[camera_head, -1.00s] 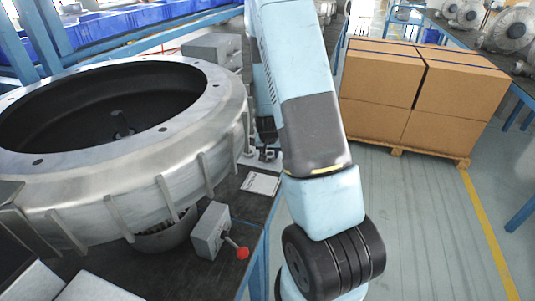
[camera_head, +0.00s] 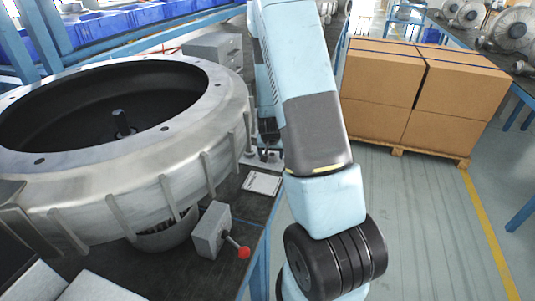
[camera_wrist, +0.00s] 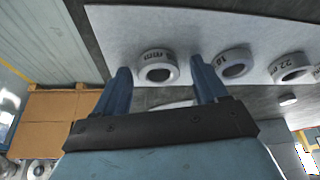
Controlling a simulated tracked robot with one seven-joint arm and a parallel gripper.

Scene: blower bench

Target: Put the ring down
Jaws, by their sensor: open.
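My gripper (camera_wrist: 160,72) is open in the wrist view, with two blue fingers spread apart. A grey ring (camera_wrist: 156,55) with a dark hole and a printed label shows between the fingertips, with gaps to both fingers. It appears to rest on a pale mat (camera_wrist: 125,30). A second ring marked 18 (camera_wrist: 222,58) lies just right of the right finger. A third ring marked 22 mm (camera_wrist: 288,63) is farther right. In the head view my arm hides most of the gripper, and the rings cannot be made out.
In the head view a large metal blower housing (camera_head: 110,190) fills the left of the bench. A grey box with a red-knobbed lever (camera_head: 213,230) and a printed card (camera_head: 262,183) are near the bench edge. Cardboard boxes (camera_head: 385,85) stand on a pallet at right.

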